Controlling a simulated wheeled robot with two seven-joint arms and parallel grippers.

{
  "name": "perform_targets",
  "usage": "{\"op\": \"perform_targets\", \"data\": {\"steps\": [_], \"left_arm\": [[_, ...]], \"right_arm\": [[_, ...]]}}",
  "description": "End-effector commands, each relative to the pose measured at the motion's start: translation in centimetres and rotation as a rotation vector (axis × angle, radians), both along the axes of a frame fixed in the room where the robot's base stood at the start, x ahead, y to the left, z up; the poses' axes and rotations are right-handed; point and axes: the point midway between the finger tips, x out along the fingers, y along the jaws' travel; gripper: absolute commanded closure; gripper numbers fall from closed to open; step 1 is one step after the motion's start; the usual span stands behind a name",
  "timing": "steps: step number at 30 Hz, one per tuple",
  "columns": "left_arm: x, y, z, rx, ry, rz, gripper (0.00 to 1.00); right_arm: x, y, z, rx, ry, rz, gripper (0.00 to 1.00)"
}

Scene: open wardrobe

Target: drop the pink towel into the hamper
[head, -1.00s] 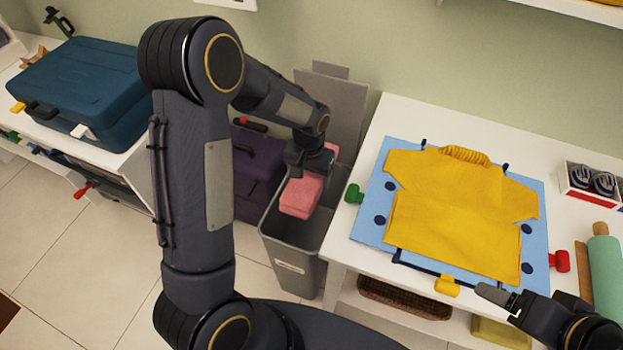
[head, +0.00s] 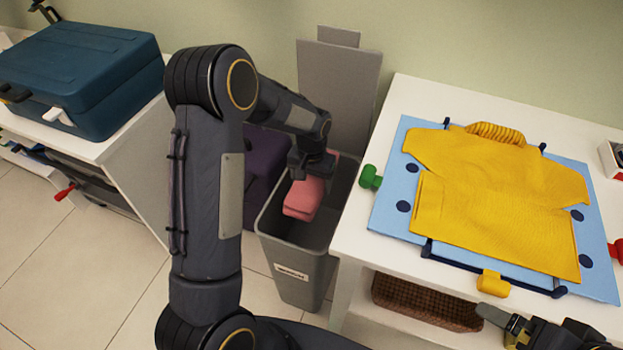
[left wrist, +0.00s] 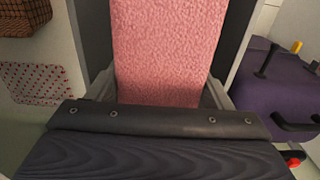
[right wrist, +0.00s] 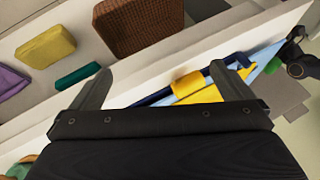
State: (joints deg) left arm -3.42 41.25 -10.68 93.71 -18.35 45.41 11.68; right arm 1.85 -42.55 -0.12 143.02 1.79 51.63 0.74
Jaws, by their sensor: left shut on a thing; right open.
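The pink towel (head: 305,196) is folded and hangs from my left gripper (head: 313,168), over the mouth of the grey hamper (head: 292,262). The left gripper is shut on the towel. In the left wrist view the towel (left wrist: 168,50) fills the space between the fingers, with dark hamper walls to its sides. The hamper's lid (head: 338,90) stands open at the back. The towel's lower end overlaps the hamper opening; I cannot tell exactly how deep it sits. My right gripper (right wrist: 165,85) is open and empty near the table's front edge.
A white table (head: 345,245) with a yellow shirt (head: 490,190) on a blue folding board (head: 390,215) stands right of the hamper. A purple suitcase (head: 262,165) is behind-left of it. A blue case (head: 80,80) lies on the left bench. A brown basket (head: 425,303) sits under the table.

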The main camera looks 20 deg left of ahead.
Motion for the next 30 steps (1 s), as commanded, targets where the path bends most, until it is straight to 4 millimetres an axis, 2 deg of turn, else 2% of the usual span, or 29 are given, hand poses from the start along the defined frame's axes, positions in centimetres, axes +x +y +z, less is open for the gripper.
{"op": "perform_targets", "data": {"steps": [1, 30], "left_arm": [[0.0, 0.0, -1.1, 0.000, 0.000, 0.000, 0.39], [0.0, 0.0, -12.8, 0.000, 0.000, 0.000, 0.39]], "right_arm": [[0.0, 0.0, -1.0, 0.000, 0.000, 0.000, 0.00], [0.0, 0.0, -9.4, 0.000, 0.000, 0.000, 0.00]]}}
